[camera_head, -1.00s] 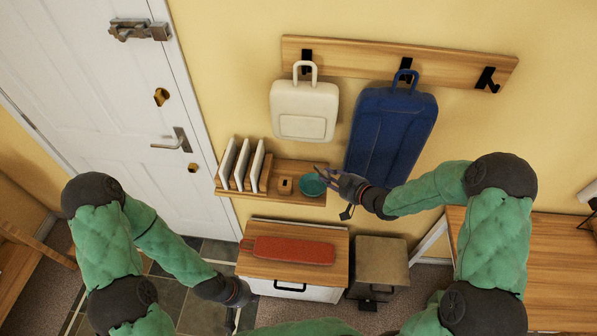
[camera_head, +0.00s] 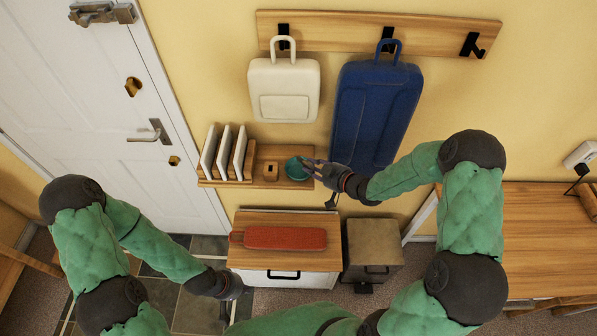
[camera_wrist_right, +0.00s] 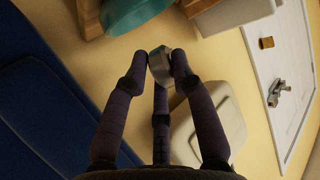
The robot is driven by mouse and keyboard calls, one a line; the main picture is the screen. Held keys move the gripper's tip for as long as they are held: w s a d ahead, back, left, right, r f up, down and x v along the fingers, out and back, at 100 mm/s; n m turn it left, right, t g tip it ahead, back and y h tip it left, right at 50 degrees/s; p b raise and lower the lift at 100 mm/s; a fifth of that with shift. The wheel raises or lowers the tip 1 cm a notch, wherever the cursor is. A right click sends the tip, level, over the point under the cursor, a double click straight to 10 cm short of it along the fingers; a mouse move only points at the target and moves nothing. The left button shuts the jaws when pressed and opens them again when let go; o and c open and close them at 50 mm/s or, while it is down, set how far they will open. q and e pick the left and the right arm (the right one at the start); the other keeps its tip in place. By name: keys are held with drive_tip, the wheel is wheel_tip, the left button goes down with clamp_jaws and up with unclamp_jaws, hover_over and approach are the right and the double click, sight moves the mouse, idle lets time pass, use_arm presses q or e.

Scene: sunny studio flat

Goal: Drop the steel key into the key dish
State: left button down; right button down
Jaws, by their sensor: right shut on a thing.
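The key dish (camera_head: 295,170) is a round teal bowl at the right end of a small wooden wall shelf. It also shows upside down at the top of the right wrist view (camera_wrist_right: 135,12). My right gripper (camera_head: 312,170) is at the dish's right rim in the head view, its fingertips overlapping it. In the right wrist view my right gripper (camera_wrist_right: 160,72) is shut on a small grey thing, the steel key (camera_wrist_right: 158,66), mostly hidden by the fingers. My left gripper (camera_head: 234,290) hangs low beside the cabinet, its fingers too unclear to read.
On the shelf (camera_head: 210,183) left of the dish stand a small wooden block (camera_head: 270,171) and several upright white panels (camera_head: 223,152). A blue bag (camera_head: 372,115) and a cream bag (camera_head: 284,92) hang above. Below is a cabinet (camera_head: 285,220) with a red item (camera_head: 285,238).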

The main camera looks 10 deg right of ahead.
drive_tip(key=c, duration=1)
unclamp_jaws()
drive_tip(key=shift+o, duration=0.2)
drive_tip(key=v, duration=1.2)
